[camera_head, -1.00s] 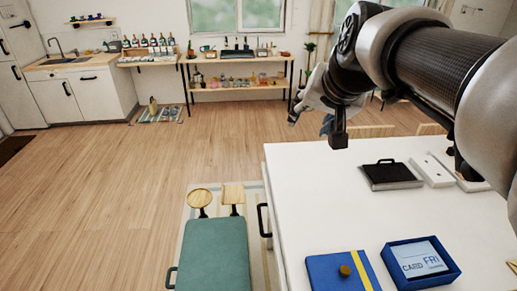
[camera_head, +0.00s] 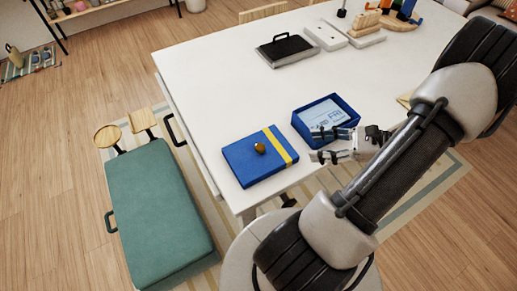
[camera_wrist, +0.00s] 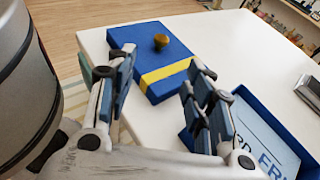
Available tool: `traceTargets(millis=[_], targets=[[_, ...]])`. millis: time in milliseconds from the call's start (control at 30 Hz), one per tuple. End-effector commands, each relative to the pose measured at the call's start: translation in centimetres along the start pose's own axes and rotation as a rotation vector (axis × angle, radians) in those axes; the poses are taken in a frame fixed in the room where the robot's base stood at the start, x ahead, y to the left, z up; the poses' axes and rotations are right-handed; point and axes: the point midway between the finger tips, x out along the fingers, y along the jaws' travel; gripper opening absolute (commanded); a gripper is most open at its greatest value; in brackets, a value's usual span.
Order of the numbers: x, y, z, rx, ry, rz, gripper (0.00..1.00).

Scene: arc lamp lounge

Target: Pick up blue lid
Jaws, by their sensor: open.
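The blue lid (camera_head: 258,158) lies flat on the white table near its front left corner. It has a yellow stripe and a round brass-coloured knob on top. In the wrist view the lid (camera_wrist: 136,58) is ahead, beyond my fingers. My gripper (camera_head: 328,145) is open and empty, to the right of the lid and over the front part of the open blue box (camera_head: 342,101). In the wrist view my gripper's fingers (camera_wrist: 155,90) are spread apart, with the lid seen between and beyond them. A card printed "FRI" lies inside the box.
The white table (camera_head: 215,85) also bears a black case with a handle (camera_head: 286,48), white blocks (camera_head: 326,35) and wooden items at the back. A green padded bench (camera_head: 162,215) stands left of the table. The tabletop left of and behind the lid is clear.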

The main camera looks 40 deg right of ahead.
Motion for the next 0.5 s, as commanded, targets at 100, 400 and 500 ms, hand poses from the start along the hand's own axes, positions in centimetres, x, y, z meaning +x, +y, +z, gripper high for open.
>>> traceTargets(millis=[100,400,500], targets=[[-0.2,0.3,-0.8,0.048,-0.052,-0.047,0.48],[5.4,0.2,-0.6,0.053,-0.058,-0.048,0.48],[7.6,0.1,-0.6,0.052,-0.056,-0.047,0.48]])
